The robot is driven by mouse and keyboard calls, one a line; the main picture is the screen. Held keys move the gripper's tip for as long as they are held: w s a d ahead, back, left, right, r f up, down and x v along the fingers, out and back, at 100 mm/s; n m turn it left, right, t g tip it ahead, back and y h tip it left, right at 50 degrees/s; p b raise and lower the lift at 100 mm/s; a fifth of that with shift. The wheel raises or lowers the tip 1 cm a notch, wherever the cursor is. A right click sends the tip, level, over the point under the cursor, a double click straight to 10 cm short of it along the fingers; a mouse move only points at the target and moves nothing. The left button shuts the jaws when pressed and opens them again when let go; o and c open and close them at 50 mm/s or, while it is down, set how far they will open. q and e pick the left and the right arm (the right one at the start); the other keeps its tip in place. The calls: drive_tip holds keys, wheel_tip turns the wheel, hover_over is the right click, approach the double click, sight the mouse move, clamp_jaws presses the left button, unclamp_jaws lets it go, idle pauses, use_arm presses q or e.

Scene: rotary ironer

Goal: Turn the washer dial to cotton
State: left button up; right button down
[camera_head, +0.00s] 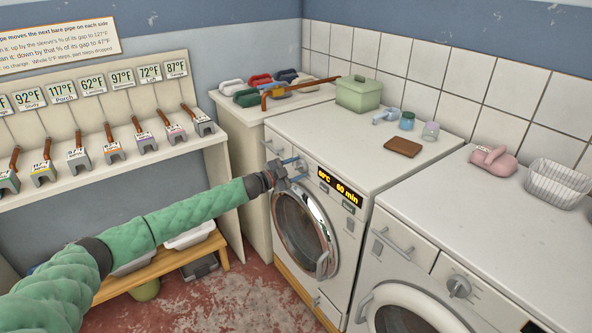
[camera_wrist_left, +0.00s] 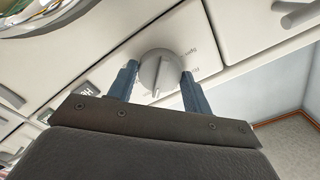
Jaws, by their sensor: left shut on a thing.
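The washer (camera_head: 335,215) on the left has a round glass door and a lit display (camera_head: 338,188) that seems to read 60°C, 60 min. Its dial is mostly hidden behind my left gripper (camera_head: 285,170) in the head view. In the left wrist view the grey round dial (camera_wrist_left: 158,70) sits between the two blue fingers of my left gripper (camera_wrist_left: 158,82), which is shut on it. The dial's ridge points toward the gripper. Small print around the dial is too small to read. My right gripper is out of view.
A second machine (camera_head: 450,240) with its own knob (camera_head: 459,286) stands at the right. On top are a green box (camera_head: 358,93), a brown block (camera_head: 402,147), small jars and a wire basket (camera_head: 557,183).

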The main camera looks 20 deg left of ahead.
use_arm(q)
drive_tip(key=o, duration=1)
drive_tip(key=shift+c, duration=0.2)
drive_tip(key=shift+s+a, duration=0.1)
